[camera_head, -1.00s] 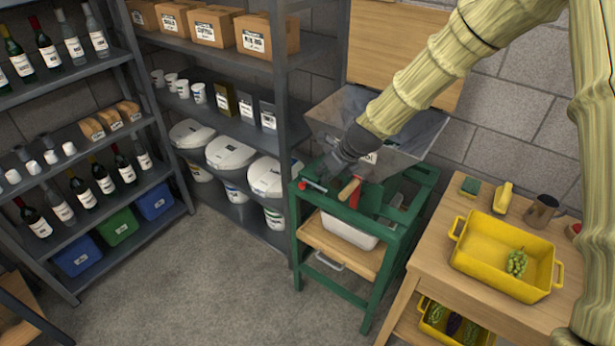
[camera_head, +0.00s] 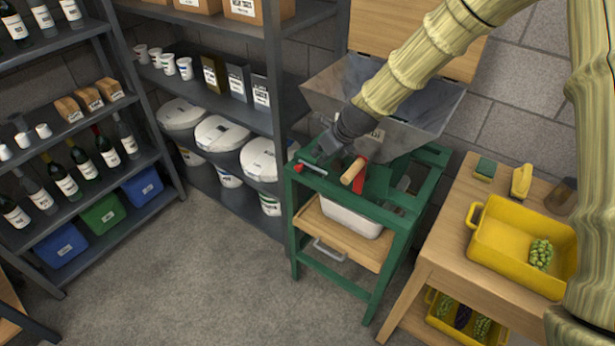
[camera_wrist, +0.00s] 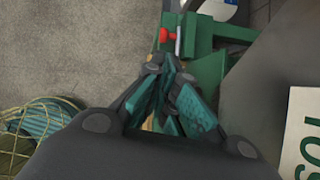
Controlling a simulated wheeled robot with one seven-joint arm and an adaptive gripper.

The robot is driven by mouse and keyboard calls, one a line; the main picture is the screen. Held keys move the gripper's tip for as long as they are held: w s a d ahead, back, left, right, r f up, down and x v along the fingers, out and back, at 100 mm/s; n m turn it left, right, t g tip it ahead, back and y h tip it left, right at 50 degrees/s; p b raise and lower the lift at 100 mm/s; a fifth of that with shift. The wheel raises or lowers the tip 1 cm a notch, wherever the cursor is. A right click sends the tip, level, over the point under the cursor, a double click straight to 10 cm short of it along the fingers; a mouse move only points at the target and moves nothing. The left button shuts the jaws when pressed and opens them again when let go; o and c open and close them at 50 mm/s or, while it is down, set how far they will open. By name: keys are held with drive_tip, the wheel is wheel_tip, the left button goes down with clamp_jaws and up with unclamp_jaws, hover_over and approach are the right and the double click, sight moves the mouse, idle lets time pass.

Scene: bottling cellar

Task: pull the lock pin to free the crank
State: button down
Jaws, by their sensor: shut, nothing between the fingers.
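The green crusher frame (camera_head: 365,278) stands in the middle of the head view under a grey metal hopper (camera_head: 425,108). The lock pin with a red knob (camera_head: 299,168) lies on the frame's top left corner. It also shows in the wrist view, where the red knob (camera_wrist: 167,35) sits just beyond my fingertips. The crank has a wooden handle (camera_head: 353,171) and a red arm (camera_head: 361,181), to the right of the pin. My gripper (camera_head: 324,148) is shut and empty above the frame, beside the pin. In the wrist view my gripper (camera_wrist: 166,68) appears apart from the knob.
The hopper wall rises close to the right of my gripper. A white tub (camera_head: 350,219) sits on a wooden shelf (camera_head: 340,243) inside the frame. A wooden table (camera_head: 440,250) with a yellow crate (camera_head: 500,270) stands at right. Shelving (camera_head: 277,110) stands left. The floor in front is clear.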

drive_tip(key=shift+s+f+b, duration=0.1)
drive_tip(key=shift+f+b, duration=0.2)
drive_tip(key=shift+f, duration=0.3)
drive_tip(key=shift+p+x, duration=1.45)
drive_tip(key=shift+x, duration=3.55)
